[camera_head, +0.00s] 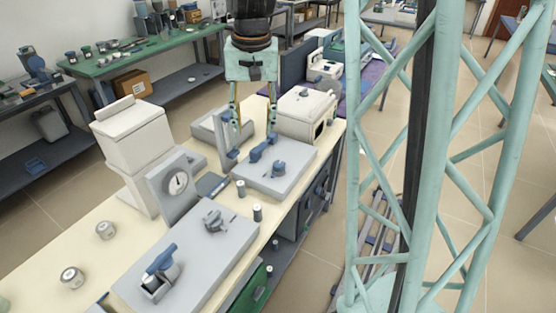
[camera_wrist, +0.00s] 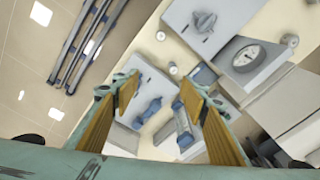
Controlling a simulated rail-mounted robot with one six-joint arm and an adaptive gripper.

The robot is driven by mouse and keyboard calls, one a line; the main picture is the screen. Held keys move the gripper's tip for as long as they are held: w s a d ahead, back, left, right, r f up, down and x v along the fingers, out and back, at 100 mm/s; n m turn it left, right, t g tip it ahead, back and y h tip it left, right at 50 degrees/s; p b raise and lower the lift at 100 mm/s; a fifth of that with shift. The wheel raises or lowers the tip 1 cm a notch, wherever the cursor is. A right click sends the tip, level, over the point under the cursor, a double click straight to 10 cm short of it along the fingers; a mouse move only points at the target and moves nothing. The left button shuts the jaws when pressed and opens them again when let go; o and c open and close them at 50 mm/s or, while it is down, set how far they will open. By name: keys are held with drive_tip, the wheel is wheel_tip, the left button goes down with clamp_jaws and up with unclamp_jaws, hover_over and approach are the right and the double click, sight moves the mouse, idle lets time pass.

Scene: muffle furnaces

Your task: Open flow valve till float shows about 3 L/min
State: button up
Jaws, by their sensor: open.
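My gripper (camera_head: 254,125) hangs fingers-down above the far grey panel (camera_head: 292,172) on the bench, open and empty. In the wrist view my gripper (camera_wrist: 155,87) has its two fingers spread apart. Two blue valve handles, one long (camera_head: 261,150) and one rounder (camera_head: 279,169), sit on that panel. A blue handle (camera_wrist: 147,110) shows between the fingers in the wrist view. An upright narrow piece (camera_head: 228,150), perhaps the flow meter, stands at the panel's left edge. A float and its scale cannot be read. The fingers appear apart from the handles.
White furnaces stand at the left (camera_head: 130,140) and behind right (camera_head: 305,112). Small jars (camera_head: 72,277) stand on the cream bench top.

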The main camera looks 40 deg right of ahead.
drive_tip(key=w+d+f+m+p, duration=0.2)
drive_tip(key=w+d+f+p, duration=0.2)
drive_tip(key=w+d+f, duration=0.3)
drive_tip(key=m+g+p, duration=0.1)
drive_tip(key=m+p, duration=0.1)
drive_tip(key=p, duration=0.2)
hover_over(278, 164)
wheel_tip(278, 164, down, 8)
drive_tip(key=shift+r, duration=0.15)
drive_tip(key=shift+f, duration=6.85)
drive_tip(key=c, duration=0.8)
